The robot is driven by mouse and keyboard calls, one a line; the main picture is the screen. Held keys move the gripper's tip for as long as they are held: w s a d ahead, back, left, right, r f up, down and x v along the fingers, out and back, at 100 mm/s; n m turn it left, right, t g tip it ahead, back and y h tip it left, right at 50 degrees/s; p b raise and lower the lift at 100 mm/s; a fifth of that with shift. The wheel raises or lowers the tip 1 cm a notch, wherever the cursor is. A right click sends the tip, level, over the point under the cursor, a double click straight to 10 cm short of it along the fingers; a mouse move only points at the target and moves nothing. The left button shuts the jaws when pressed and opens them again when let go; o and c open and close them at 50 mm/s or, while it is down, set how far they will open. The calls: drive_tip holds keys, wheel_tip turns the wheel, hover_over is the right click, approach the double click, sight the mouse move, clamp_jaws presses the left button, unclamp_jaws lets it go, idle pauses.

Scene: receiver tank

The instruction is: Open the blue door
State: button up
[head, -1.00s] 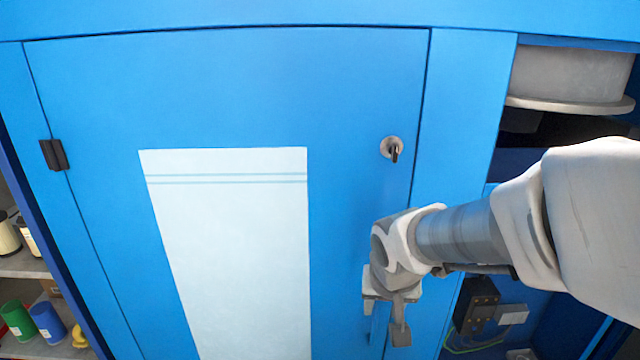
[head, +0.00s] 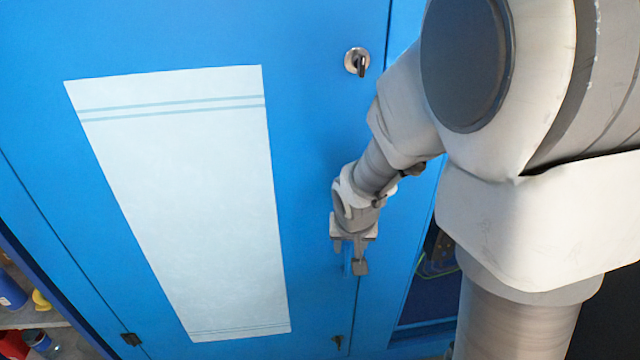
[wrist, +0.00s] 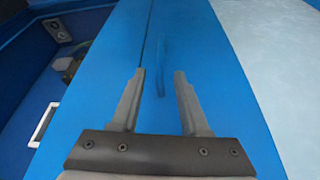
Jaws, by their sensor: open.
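The blue door (head: 310,130) looks shut, with a pale white panel on its front. A thin blue handle (wrist: 161,65) stands on the door near the seam in the wrist view. My gripper (head: 350,264) is in front of the door's right edge, pointing down in the head view. In the wrist view my gripper (wrist: 160,72) is open, its two fingers on either side of the handle with gaps to both. The handle is mostly hidden by the fingers in the head view. I cannot tell how deep the handle lies between them.
A round lock with a key (head: 357,62) is above the gripper, and a dark latch (head: 338,342) is below. A dark hinge (head: 131,340) is at lower left. An open blue compartment (wrist: 60,80) lies left of the door in the wrist view. Shelves are at the head view's lower left.

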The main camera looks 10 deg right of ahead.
sight(348, 254)
drive_tip(key=b+x, duration=0.1)
drive_tip(key=x, duration=0.6)
drive_tip(key=shift+w+f+b, duration=0.15)
drive_tip(key=shift+f+b, duration=0.1)
drive_tip(key=shift+b, duration=0.1)
clamp_jaws()
idle(1.0)
